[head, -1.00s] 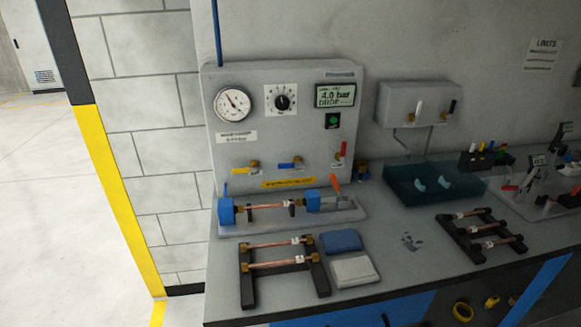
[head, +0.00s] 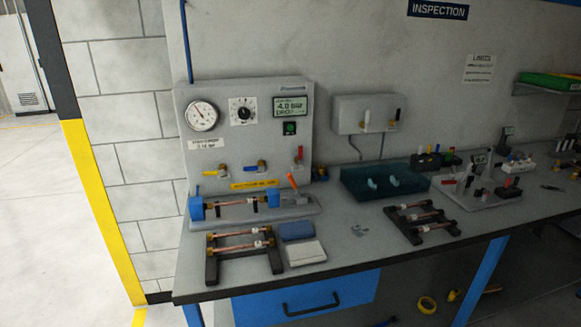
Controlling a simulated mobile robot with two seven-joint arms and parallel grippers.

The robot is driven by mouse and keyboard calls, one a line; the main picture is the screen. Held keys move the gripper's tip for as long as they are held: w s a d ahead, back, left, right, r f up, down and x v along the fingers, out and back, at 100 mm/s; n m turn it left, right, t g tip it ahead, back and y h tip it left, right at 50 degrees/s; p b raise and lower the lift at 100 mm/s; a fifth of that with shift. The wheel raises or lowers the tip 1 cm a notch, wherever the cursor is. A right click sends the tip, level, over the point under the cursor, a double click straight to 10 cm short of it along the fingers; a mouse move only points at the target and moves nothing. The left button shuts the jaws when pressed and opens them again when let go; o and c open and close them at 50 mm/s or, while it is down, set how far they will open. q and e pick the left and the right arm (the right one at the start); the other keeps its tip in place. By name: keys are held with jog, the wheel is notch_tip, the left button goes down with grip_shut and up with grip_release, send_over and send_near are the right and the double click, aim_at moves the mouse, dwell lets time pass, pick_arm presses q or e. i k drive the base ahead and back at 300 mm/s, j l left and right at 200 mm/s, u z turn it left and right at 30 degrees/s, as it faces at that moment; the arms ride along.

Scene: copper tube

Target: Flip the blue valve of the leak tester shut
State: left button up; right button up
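The leak tester (head: 240,130) is a grey panel standing at the back left of the bench. It carries a pressure gauge (head: 202,115), a dial (head: 243,110) and a display (head: 290,106) that reads about 4.0 bar. Below them is a row of valves. The blue valve (head: 254,165) is in the middle, its handle lying roughly horizontal. A copper tube (head: 235,203) sits between blue clamps in front of the panel. Neither gripper is in view.
On the bench (head: 350,262) are a rack of copper tubes (head: 238,246), a blue cloth (head: 296,231), a white cloth (head: 306,254), a teal tray (head: 352,186) and a second tube rack (head: 424,220). An orange-red lever (head: 293,184) stands up at the right clamp.

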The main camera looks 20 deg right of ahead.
aim_at(253, 168)
jog(key=j+z, duration=0.1)
jog(key=z, duration=1.25)
jog(key=i+j, duration=0.1)
jog(key=j, duration=1.25)
jog(key=i+j+z, duration=0.1)
jog(key=j, duration=1.2)
